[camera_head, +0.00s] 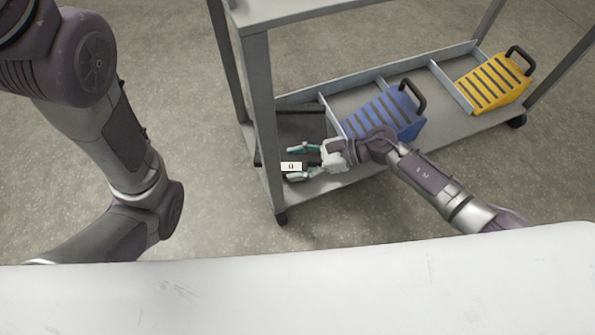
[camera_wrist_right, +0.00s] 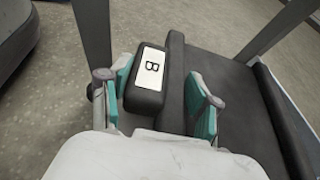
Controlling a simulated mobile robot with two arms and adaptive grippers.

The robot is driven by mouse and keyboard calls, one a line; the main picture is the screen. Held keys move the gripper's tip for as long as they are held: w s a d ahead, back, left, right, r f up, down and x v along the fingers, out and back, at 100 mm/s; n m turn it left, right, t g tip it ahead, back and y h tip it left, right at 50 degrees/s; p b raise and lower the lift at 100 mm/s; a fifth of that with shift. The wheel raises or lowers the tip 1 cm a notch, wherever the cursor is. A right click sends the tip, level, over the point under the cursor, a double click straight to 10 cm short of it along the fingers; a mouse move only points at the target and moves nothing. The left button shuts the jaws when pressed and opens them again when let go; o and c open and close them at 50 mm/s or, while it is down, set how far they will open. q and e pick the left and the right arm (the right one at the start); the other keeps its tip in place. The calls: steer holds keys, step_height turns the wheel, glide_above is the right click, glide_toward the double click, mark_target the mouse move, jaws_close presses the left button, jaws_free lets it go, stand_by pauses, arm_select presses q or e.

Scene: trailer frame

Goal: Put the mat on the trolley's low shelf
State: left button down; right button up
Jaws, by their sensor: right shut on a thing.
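The trolley's low shelf (camera_head: 350,98) is split by low grey dividers. A dark mat (camera_head: 301,126) lies in its left compartment, by the near left post; it also shows as a dark slab in the right wrist view (camera_wrist_right: 238,100). A black block with a white label reading B (camera_wrist_right: 148,80) is at the mat's left edge, between the teal fingers. My right gripper (camera_head: 296,163) reaches in over the shelf's front and is shut on this labelled end, which I take as part of the mat. The mat's underside is hidden. My left gripper is out of view.
A blue ribbed block (camera_head: 385,118) with a black handle fills the middle compartment, close to my right wrist. A yellow ribbed block (camera_head: 495,82) stands in the right one. The trolley's top shelf (camera_head: 290,12) and posts surround the space. A white surface (camera_head: 300,285) lies in front.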

step_height(320, 180, down, 4)
steer(key=b, duration=0.2)
steer(key=shift+w+f+b, duration=0.1)
steer(key=shift+f+b, duration=0.05)
steer(key=shift+b, duration=0.25)
steer(key=o, duration=1.6)
steer(key=shift+d+r+p, duration=0.25)
steer(key=shift+p, duration=0.05)
steer(key=p+v, duration=0.4)
steer(key=v, duration=0.6)
steer(key=shift+d+r, duration=0.1)
steer(key=shift+d, duration=0.45)
steer(key=shift+d+r, duration=0.1)
steer(key=shift+d, duration=0.05)
